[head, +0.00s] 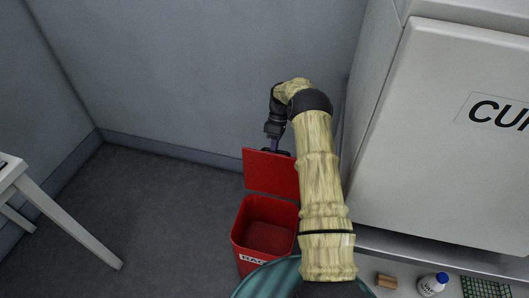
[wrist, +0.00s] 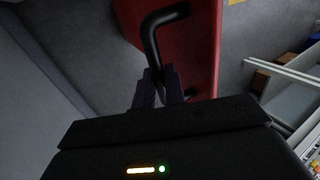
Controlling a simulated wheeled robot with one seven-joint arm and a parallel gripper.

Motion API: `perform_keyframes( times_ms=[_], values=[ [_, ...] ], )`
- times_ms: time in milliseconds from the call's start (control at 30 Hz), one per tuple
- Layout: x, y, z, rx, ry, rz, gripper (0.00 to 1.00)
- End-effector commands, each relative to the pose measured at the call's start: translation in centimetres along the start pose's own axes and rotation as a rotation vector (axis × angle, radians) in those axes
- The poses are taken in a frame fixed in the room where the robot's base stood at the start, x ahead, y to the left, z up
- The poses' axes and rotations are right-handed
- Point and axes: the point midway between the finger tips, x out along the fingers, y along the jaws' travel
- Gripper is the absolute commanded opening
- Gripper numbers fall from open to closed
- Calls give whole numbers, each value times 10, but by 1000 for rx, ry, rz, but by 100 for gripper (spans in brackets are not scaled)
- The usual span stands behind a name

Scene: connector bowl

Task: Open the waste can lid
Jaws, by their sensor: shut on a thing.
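The red waste can (head: 262,232) stands on the floor in the corner below my arm, and I can see into it from above. Its red lid (head: 268,172) is raised steeply at the back of the can, so the mouth is uncovered. My gripper (head: 274,146) is at the lid's upper edge. In the wrist view my gripper (wrist: 160,95) is shut on the black bent handle (wrist: 152,38) fixed to the red lid (wrist: 192,45). My arm hides the right side of the lid and part of the can.
A white cabinet (head: 440,130) stands close on the right. A shelf below it holds a white bottle (head: 432,284) and a small brown block (head: 386,281). A white table (head: 70,218) is at the left. The dark floor (head: 160,210) between is clear.

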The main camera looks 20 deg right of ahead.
Motion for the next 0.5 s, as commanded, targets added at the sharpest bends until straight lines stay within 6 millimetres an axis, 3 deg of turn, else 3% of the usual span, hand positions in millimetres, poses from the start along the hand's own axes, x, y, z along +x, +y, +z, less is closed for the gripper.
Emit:
perform_keyframes(
  times_ms=[33,500],
  values=[
    [11,6,5,5,-11,-11,0],
    [12,20,5,-6,-19,-19,0]
  ],
)
